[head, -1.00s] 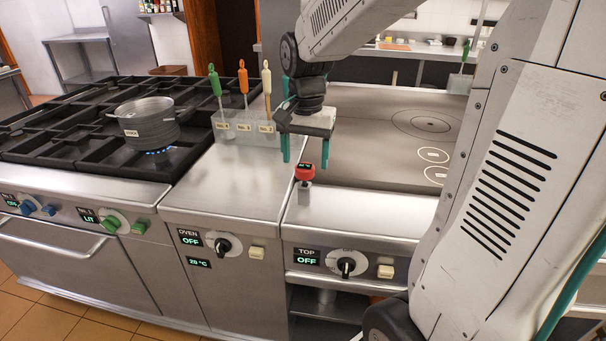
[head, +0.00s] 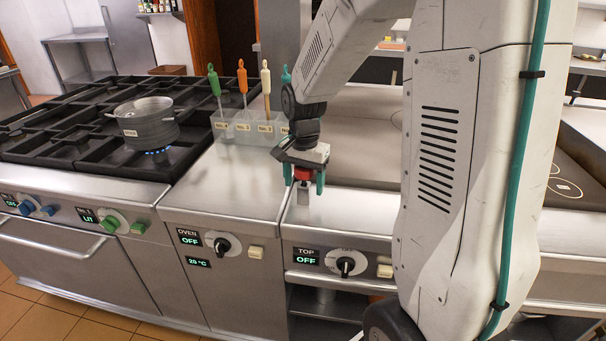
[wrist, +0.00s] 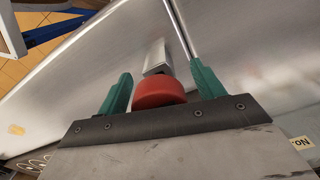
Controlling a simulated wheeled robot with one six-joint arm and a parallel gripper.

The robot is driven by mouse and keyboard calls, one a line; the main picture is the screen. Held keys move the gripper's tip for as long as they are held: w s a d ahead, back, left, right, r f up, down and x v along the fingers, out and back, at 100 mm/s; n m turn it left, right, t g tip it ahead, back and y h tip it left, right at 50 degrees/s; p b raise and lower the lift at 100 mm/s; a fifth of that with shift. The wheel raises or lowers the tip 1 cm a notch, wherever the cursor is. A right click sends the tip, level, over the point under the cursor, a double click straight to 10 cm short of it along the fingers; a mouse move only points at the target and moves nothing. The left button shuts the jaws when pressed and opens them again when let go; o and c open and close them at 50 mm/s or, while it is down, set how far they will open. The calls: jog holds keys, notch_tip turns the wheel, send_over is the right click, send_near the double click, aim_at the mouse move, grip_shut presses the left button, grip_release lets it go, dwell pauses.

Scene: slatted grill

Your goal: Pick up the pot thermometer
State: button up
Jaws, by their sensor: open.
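The pot thermometer, a red round head (head: 303,173) on a small silver block (head: 303,196), stands on the steel counter left of the griddle. My gripper (head: 304,181) is over it, with its green fingers pointing down on either side of the red head. In the wrist view, the red head (wrist: 160,93) lies between the open fingers, with the silver block (wrist: 155,56) beyond it. A gap shows between the left finger and the head; the right finger is also close to it. The top of the head is partly hidden by my gripper in the head view.
A clear holder (head: 235,128) with several coloured-handled tools stands behind and left of my gripper. A grey pot (head: 148,126) sits on the lit burner at left. Control knobs (head: 345,266) line the front panel. The counter (head: 225,185) left of the thermometer is clear.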

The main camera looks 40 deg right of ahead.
jog(key=c, duration=1.1)
jog(key=shift+r, duration=0.1)
notch_tip(320, 180, up, 10)
jog(key=shift+f, duration=0.1)
